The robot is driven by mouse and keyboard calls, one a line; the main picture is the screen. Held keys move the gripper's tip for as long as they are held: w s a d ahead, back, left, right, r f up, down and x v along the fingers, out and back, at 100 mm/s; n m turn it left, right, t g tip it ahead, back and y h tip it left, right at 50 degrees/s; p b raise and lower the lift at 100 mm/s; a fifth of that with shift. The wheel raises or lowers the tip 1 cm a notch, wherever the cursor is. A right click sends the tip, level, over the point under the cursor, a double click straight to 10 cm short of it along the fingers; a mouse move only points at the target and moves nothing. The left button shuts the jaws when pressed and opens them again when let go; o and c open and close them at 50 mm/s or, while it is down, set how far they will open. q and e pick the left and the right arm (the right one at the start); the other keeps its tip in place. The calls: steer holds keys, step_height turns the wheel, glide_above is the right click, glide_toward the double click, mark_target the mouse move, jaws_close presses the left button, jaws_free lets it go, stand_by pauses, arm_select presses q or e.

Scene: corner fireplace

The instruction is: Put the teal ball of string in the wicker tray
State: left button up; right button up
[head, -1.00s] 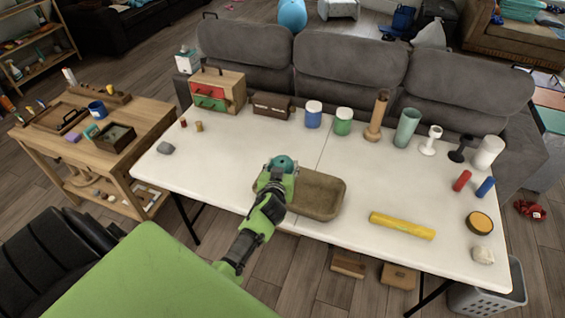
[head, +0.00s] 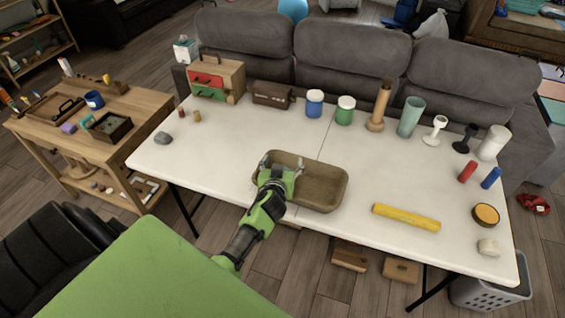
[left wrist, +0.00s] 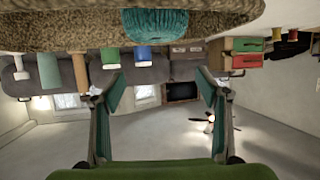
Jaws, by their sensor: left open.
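The brown wicker tray (head: 325,190) sits at the front middle of the white table. My left gripper (head: 281,163) is over the tray's left part in the head view, its fingers spread and empty. In the left wrist view, which is upside down, the open fingers (left wrist: 160,78) have nothing between them. The teal ball of string (left wrist: 155,24) shows there at the top edge, against the tray's brown wall (left wrist: 70,35), and appears to lie inside the tray. In the head view my gripper hides the ball. My right gripper is not in view.
A yellow roll (head: 406,217) lies right of the tray. Jars (head: 345,111), a wooden stand (head: 379,108) and a teal cup (head: 411,118) line the back. A grey stone (head: 163,138) lies at the left. The table left of the tray is clear.

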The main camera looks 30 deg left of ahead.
arm_select(q)
steer(key=shift+s, duration=0.1)
